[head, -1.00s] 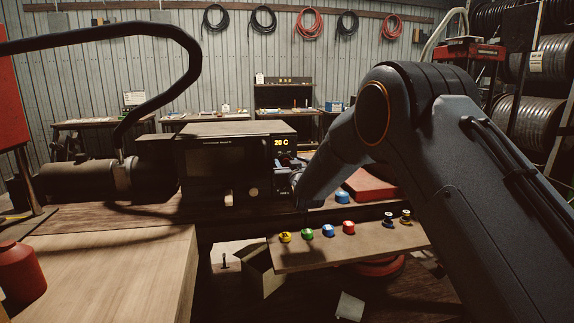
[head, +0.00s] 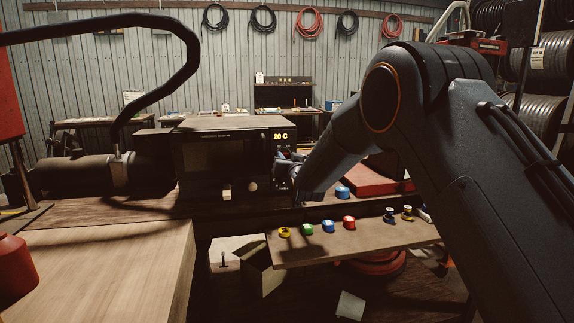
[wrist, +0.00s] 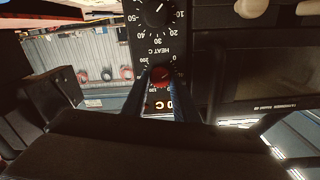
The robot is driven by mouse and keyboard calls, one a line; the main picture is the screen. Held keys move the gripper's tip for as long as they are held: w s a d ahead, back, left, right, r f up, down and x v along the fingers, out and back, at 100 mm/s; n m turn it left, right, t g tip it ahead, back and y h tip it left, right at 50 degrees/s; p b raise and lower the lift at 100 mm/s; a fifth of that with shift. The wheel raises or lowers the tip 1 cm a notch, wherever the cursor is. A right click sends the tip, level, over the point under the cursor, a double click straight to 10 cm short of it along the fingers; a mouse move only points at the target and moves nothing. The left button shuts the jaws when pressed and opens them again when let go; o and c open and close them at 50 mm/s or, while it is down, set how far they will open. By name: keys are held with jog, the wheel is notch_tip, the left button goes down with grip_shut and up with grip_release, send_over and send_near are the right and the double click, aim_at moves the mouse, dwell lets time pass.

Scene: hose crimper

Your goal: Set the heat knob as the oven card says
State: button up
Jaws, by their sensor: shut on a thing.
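The oven (head: 222,160) is a dark box on the bench in the head view, with a lit display (head: 281,135) reading 20 C. In the wrist view the panel shows upside down. The red heat knob (wrist: 162,75), under the label HEAT C (wrist: 163,50), sits between my two fingers. My gripper (wrist: 161,82) is shut on this knob; the fingers hide its sides and part of its scale, so its setting is unclear. In the head view my gripper (head: 288,172) is at the panel's right end, mostly hidden by my arm. I cannot make out a readable oven card.
A second, black knob (wrist: 155,12) with its own number scale is close by on the panel. A wooden shelf (head: 380,239) with several coloured caps is below in front. A red case (head: 370,182) lies right of the oven, and a red bottle (head: 14,266) stands at far left.

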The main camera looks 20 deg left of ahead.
jog(key=shift+f+m+b, duration=0.15)
jog(key=shift+m+b, duration=4.75)
jog(key=shift+b, duration=1.05)
jog(key=shift+f+m+b, duration=0.15)
jog(key=shift+m+b, duration=4.75)
jog(key=shift+b, duration=1.05)
jog(key=shift+f+m+b, duration=0.15)
jog(key=shift+m+b, duration=4.75)
jog(key=shift+b, duration=1.05)
jog(key=o, duration=1)
jog(key=shift+r, duration=0.1)
